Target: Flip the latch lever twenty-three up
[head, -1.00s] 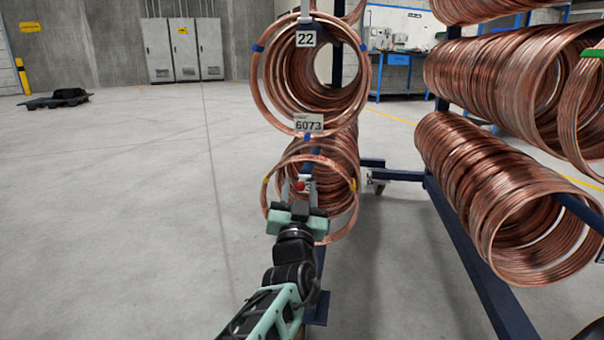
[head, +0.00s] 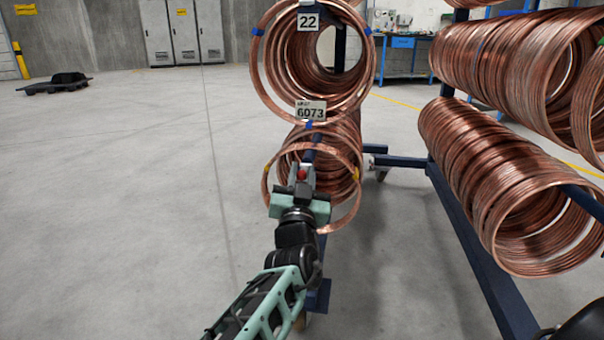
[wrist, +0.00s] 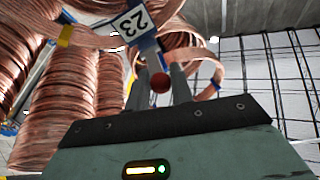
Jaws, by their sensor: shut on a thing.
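The latch lever's red ball knob (head: 302,174) shows at the front of the lower copper coil (head: 345,215). My gripper (head: 301,180) is at the knob, with its jaws closed on the lever. In the wrist view the red knob (wrist: 160,84) sits between the two grey fingers, just beneath the blue bar end. The white label 23 (wrist: 131,22) hangs just above it there and appears upside down.
More copper coils (head: 500,180) hang on the rack at right, above a blue base beam (head: 470,230).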

